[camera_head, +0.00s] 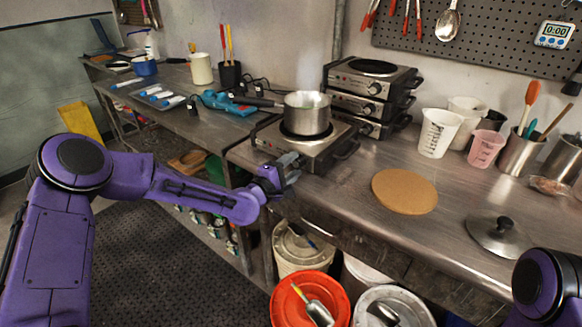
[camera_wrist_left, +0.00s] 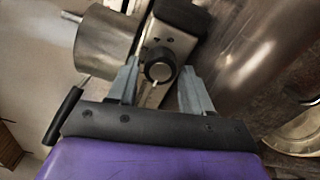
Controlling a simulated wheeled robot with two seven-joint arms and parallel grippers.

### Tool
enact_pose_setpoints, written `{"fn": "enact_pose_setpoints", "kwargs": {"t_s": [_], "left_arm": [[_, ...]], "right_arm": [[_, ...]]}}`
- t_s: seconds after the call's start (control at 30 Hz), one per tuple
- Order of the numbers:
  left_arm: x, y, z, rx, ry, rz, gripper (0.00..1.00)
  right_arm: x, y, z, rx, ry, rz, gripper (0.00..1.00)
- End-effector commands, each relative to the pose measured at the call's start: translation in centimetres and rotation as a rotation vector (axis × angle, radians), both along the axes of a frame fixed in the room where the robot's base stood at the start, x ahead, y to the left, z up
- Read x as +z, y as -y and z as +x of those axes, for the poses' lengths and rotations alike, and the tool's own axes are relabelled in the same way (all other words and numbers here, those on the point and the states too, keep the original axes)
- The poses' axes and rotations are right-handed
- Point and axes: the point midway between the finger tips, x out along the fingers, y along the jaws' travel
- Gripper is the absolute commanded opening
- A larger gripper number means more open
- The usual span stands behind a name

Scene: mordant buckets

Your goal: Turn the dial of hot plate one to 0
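A hot plate (camera_head: 338,145) with a steel pot (camera_head: 306,114) on it stands at the front edge of the steel counter. My left gripper (camera_head: 287,166) is at the front of this hot plate. In the left wrist view the round black dial (camera_wrist_left: 159,68) lies between the two grey fingers of my left gripper (camera_wrist_left: 161,84). The fingers are apart, with a gap on the dial's right side; whether the left finger touches it I cannot tell. The dial is hidden in the head view. My right arm (camera_head: 545,290) shows at the lower right; its gripper is out of view.
A stack of other hot plates (camera_head: 370,98) stands behind. A cork mat (camera_head: 404,191), a pot lid (camera_head: 498,234) and measuring jugs (camera_head: 438,133) are on the counter at right. Buckets (camera_head: 310,300) stand below the counter's edge.

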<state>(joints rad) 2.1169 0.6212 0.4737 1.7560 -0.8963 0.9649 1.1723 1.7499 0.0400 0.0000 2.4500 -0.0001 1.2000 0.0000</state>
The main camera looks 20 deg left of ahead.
Motion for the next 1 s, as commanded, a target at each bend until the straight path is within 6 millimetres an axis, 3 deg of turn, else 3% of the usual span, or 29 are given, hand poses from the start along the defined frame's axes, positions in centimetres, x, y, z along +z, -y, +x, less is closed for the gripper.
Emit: {"fn": "enact_pose_setpoints", "kwargs": {"t_s": [0.63,0.77,1.0], "left_arm": [[0.0,0.1,-0.1,-0.004,0.013,0.049,0.64],[0.3,0.1,0.0,-0.004,0.079,0.231,0.64],[0.4,0.1,-0.1,-0.004,0.258,0.721,0.64]], "right_arm": [[0.4,0.0,0.0,0.0,0.0,0.0,0.43],[1.6,0.0,0.0,0.0,0.0,0.0,0.43],[3.5,0.0,0.0,0.0,0.0,0.0,0.43]]}}
